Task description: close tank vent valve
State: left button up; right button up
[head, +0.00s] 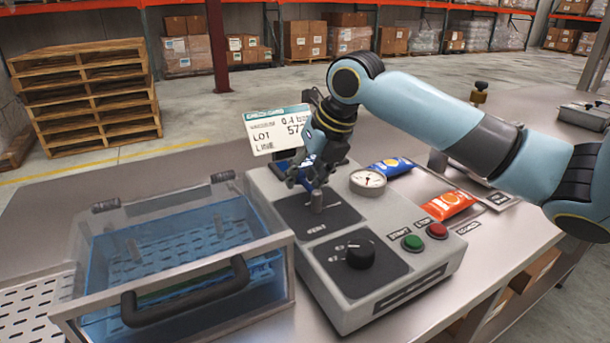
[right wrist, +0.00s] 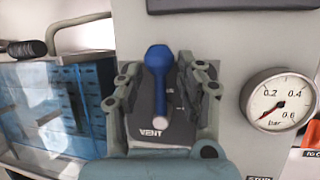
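The vent valve has a blue lever (right wrist: 158,70) on a dark plate marked VENT (right wrist: 153,133). In the right wrist view the lever runs roughly up and down the picture, its wide end at the top. My right gripper (head: 308,180) is over the valve. In the right wrist view its fingers (right wrist: 168,95) are apart, one on each side of the lever, with gaps showing. My left gripper is not in view.
A round gauge (head: 367,181) stands right of the valve, its needle low. A black knob (head: 360,255), green button (head: 413,242) and red button (head: 437,230) are nearer. A clear-lidded blue tank (head: 190,255) is left. Blue (head: 391,166) and orange (head: 448,205) packets lie right; a label display (head: 278,129) stands behind.

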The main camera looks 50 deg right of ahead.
grip_shut()
